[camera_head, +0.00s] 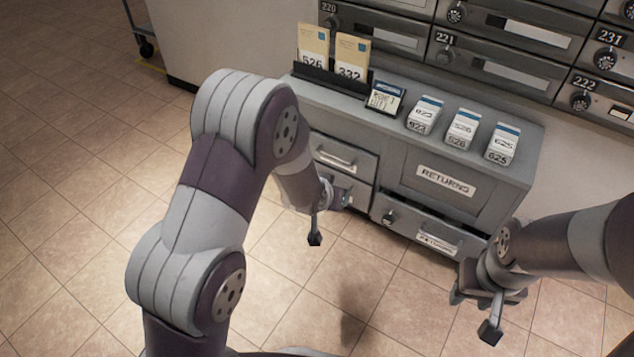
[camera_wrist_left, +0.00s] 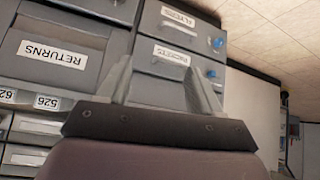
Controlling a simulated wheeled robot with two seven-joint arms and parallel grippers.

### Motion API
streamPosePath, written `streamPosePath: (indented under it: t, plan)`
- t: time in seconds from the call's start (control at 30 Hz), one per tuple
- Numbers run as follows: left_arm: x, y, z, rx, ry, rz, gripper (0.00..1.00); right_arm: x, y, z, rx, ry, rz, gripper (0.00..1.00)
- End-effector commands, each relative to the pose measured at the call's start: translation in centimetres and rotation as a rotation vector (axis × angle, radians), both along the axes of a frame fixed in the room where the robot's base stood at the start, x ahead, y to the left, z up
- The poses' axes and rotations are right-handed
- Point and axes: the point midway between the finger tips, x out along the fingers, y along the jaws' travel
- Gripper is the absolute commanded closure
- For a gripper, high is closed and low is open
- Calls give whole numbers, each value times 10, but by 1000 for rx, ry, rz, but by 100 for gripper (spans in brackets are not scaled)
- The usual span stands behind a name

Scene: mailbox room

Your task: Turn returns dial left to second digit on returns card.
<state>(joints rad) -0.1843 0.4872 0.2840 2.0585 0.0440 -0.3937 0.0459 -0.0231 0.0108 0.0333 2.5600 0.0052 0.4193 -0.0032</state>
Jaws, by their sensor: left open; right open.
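The returns dial (camera_head: 389,217) is a small round knob at the left of the lower drawer, below the RETURNS panel (camera_head: 410,180) on the grey cabinet. A small blue-topped card (camera_head: 386,97) stands in a dark holder on the cabinet top; its writing is too small to read. My left gripper (camera_head: 330,216) is open and empty, left of the dial and apart from it. In the left wrist view its spread fingers (camera_wrist_left: 158,66) face drawers labelled FLYERS and PACKETS; the dial does not show clearly there. My right gripper (camera_head: 475,313) is open and empty, below and right of the dial.
Envelopes marked 526 (camera_head: 313,45) and 332 (camera_head: 352,58) stand in a dark rack. Three numbered stacks, such as 526 (camera_head: 462,128), sit on the cabinet top. Numbered mailboxes with dials (camera_head: 580,101) line the wall behind. The tiled floor in front is clear.

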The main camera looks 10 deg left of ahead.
Motion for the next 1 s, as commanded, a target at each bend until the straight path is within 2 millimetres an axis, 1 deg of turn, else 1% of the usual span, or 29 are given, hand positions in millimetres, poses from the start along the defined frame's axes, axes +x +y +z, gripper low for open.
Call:
streamPosePath:
  t: [0.03,0.1,0.2,0.3,0.47,0.87,0.93,0.97,1.0]
  plan:
    - [-7,5,15,4,23,5,35,0,0,11,0,0,0,57]
    - [-16,10,25,11,57,8,35,0,0,16,0,0,0,57]
    - [-27,15,34,19,94,12,35,0,0,21,0,0,0,57]
    - [-34,19,40,22,116,15,35,0,0,23,0,0,0,57]
    - [-38,20,41,24,129,16,35,0,0,24,0,0,0,57]
    - [-38,20,41,25,128,16,35,0,0,23,0,0,0,57]
    - [-44,21,36,31,162,11,35,0,0,23,0,0,0,57]
    - [-52,22,32,38,198,8,35,0,0,23,0,0,0,57]
    - [-69,24,26,49,266,2,35,0,0,23,0,0,0,57]
